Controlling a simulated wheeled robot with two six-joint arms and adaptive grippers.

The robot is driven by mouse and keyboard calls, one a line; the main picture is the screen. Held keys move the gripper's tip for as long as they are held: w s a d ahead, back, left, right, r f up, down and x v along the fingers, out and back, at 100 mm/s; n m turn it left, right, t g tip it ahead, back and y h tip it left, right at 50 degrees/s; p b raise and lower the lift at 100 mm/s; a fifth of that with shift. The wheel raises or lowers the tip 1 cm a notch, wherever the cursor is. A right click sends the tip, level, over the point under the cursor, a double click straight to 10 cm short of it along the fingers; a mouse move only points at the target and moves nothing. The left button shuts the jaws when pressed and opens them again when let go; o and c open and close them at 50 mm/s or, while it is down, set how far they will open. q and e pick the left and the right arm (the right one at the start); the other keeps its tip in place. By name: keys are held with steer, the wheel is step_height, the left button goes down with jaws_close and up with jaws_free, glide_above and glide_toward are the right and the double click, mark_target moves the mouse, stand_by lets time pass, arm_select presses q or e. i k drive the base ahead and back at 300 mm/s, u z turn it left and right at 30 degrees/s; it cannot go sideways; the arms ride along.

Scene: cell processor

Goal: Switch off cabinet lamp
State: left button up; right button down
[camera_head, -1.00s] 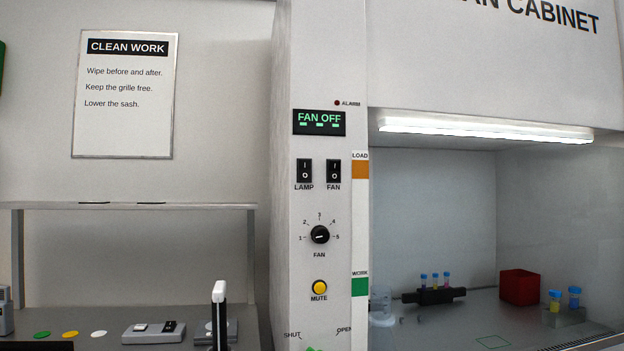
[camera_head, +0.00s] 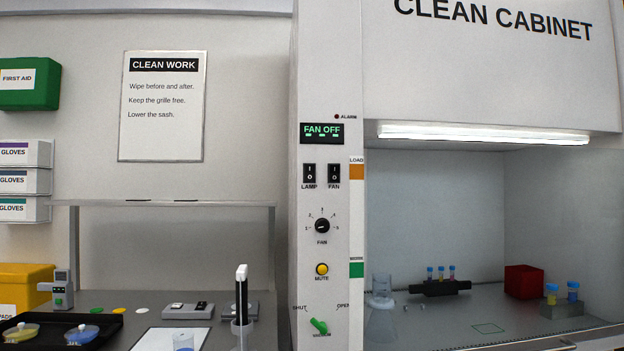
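The clean cabinet's control panel (camera_head: 322,262) stands upright in the middle of the view. The black lamp rocker switch (camera_head: 309,173), marked I and O, is on it above the label LAMP. A matching fan switch (camera_head: 334,173) is just to its right. The cabinet lamp (camera_head: 484,134) is a long tube under the cabinet's top edge, and it glows white. The display (camera_head: 322,133) reads FAN OFF. Neither of my grippers shows in this view.
Below the switches are a fan dial (camera_head: 322,226), a yellow mute button (camera_head: 322,269) and a green vacuum knob (camera_head: 319,326). The left bench holds a dark tray (camera_head: 101,321) with dishes.

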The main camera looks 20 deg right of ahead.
mark_target(309, 169)
steer(key=u, duration=0.9)
steer(key=i, duration=0.65)
steer(key=z, duration=0.75)
